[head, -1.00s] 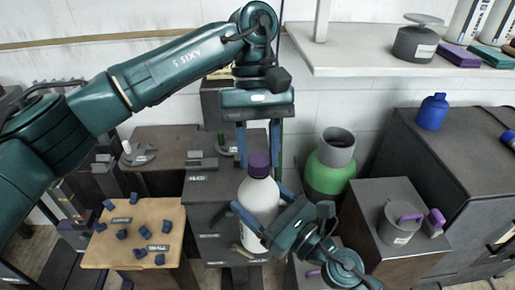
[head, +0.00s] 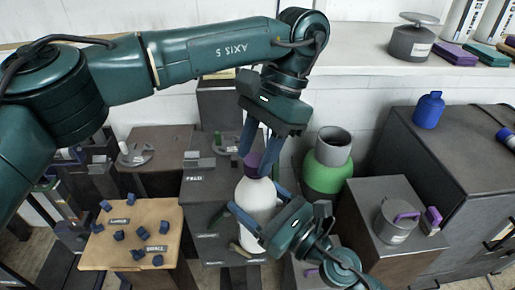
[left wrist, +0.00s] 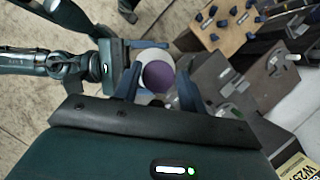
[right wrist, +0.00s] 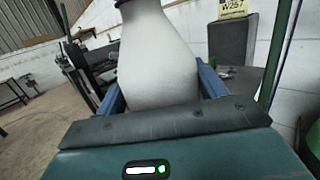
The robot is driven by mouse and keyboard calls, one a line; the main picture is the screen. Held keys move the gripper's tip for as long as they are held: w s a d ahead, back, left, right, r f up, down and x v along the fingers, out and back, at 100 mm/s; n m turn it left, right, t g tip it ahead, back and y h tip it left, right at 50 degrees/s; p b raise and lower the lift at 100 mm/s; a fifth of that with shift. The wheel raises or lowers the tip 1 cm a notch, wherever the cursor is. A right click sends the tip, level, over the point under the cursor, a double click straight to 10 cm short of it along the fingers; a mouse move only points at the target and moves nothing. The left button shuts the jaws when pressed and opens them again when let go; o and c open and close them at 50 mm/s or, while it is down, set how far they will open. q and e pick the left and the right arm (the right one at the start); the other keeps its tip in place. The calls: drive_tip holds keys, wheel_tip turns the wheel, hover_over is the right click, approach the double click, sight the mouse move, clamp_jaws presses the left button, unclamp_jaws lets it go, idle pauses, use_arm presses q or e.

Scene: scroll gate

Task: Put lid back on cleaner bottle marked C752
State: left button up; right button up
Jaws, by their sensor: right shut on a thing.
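A white bottle (head: 257,208) with a purple lid (head: 250,164) on its top stands upright at the centre of the head view. No C752 marking is readable on it. My right gripper (head: 258,212) is shut around the bottle's body, and its fingers flank the white body in the right wrist view (right wrist: 158,75). My left gripper (head: 256,155) points down from above, tilted, with its fingers apart at the lid. In the left wrist view the purple lid (left wrist: 158,76) lies between the open fingers, with gaps at its sides. How firmly the lid is seated cannot be told.
A green container with a grey collar (head: 328,165) stands right behind the bottle. A grey canister (head: 396,222) sits on a cabinet at right. A wooden board (head: 130,238) with several blue pieces is at left. A white shelf (head: 365,64) crosses the upper right.

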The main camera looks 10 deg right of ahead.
use_arm(q)
drive_tip(key=o, duration=0.3)
drive_tip(key=shift+r, duration=2.25)
drive_tip(key=shift+c, duration=0.2)
